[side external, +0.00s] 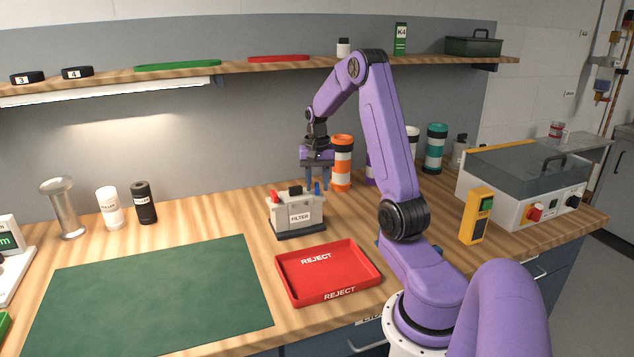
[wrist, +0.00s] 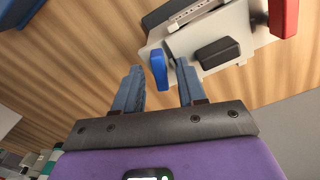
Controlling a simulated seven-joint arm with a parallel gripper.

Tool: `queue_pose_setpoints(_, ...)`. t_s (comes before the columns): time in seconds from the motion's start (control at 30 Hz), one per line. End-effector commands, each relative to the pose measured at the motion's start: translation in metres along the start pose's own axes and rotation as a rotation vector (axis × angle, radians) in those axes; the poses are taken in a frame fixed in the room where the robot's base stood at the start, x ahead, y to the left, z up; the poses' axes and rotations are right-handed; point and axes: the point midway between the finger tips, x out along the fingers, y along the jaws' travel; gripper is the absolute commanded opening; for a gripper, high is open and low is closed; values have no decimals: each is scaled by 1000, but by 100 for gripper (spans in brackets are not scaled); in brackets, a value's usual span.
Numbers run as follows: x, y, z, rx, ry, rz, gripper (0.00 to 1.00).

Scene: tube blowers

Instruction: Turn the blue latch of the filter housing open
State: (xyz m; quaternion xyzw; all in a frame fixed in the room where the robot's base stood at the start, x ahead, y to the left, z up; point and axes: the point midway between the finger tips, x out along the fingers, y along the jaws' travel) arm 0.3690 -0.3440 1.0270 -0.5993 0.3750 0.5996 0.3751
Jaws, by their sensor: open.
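The filter housing (side external: 298,214) is a grey box labelled FILTER on a dark base, standing on the wooden bench. Its blue latch (side external: 317,188) is at the right end of the top. In the wrist view the blue latch (wrist: 158,69) sticks out from the housing's edge (wrist: 215,30). My gripper (side external: 318,187) points down at the latch end of the housing. In the wrist view my gripper (wrist: 158,78) is open, with one finger on each side of the latch. I cannot tell whether either finger touches it. A red part (wrist: 284,18) is at the housing's other end.
A red REJECT tray (side external: 330,272) lies in front of the housing, and a green mat (side external: 150,298) lies to the left. Striped orange-and-white tube (side external: 342,163) stands close behind my gripper. A yellow box (side external: 476,216) and a lidded machine (side external: 525,185) are at the right.

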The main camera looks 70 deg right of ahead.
Motion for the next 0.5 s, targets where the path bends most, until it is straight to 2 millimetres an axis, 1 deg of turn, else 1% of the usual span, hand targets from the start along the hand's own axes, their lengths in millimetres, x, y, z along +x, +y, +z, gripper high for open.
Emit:
queue_pose_setpoints(0.13,0,0,0,0,0,0,40)
queue_pose_setpoints(0.17,0,0,0,0,0,0,34)
queue_pose_setpoints(0.2,0,0,0,0,0,0,21)
queue_pose_setpoints(0.27,0,0,0,0,0,0,1)
queue_pose_setpoints(0.3,0,0,0,0,0,0,0)
queue_pose_setpoints(0.5,-1,0,0,-17,1,0,0)
